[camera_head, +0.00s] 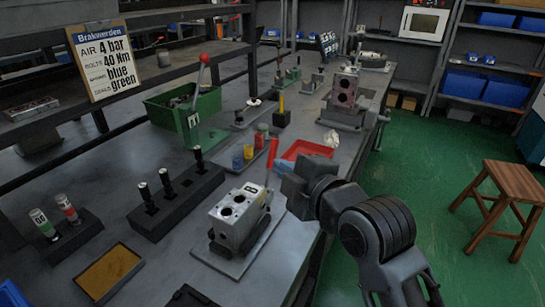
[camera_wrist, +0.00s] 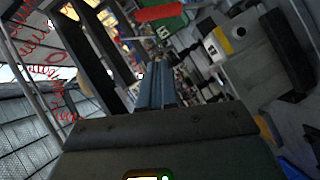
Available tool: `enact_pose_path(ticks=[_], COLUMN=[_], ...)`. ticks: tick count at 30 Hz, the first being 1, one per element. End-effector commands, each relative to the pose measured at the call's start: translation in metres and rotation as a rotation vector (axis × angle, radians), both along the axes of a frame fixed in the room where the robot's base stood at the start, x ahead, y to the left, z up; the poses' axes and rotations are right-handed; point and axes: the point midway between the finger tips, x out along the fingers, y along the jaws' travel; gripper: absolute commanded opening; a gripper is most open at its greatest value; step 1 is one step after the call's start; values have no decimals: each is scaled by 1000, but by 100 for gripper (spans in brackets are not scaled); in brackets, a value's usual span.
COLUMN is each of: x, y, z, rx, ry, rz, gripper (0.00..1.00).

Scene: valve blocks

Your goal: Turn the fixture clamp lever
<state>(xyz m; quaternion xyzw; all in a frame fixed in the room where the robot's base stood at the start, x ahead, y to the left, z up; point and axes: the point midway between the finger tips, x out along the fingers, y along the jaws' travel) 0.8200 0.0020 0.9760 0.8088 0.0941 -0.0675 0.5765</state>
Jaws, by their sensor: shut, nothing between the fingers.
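The clamp lever, with a red handle (camera_head: 272,152), stands nearly upright at the back right of a fixture plate (camera_head: 220,262). A grey valve block (camera_head: 238,215) with round holes in its top sits on that plate. My gripper (camera_head: 279,165) is shut and empty, its blue-grey fingertips close to the right of the red handle. I cannot tell whether they touch. In the wrist view the closed fingers (camera_wrist: 155,88) point away from the camera. A red bar, probably the handle (camera_wrist: 160,13), shows at the top, with the block (camera_wrist: 222,42) to its right.
A black rack (camera_head: 176,203) with dark pins stands left of the block. Behind are coloured cups (camera_head: 248,152), a red tray (camera_head: 308,150), a green bin (camera_head: 170,112) and a red-knobbed rod (camera_head: 204,60). A second block (camera_head: 343,92) stands farther back. A stool (camera_head: 510,188) is right.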

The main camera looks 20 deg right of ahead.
Motion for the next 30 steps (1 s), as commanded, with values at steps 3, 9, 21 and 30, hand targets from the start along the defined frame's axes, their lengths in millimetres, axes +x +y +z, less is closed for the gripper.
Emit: enact_pose_path(ticks=[3, 9, 21, 30], x=[25, 59, 81, 81], y=[2, 1, -20, -20], z=[-4, -14, -27, -28], rx=[0, 1, 1, 1], ry=[0, 2, 1, 1], rz=[1, -2, 0, 0], gripper=[0, 0, 0, 0])
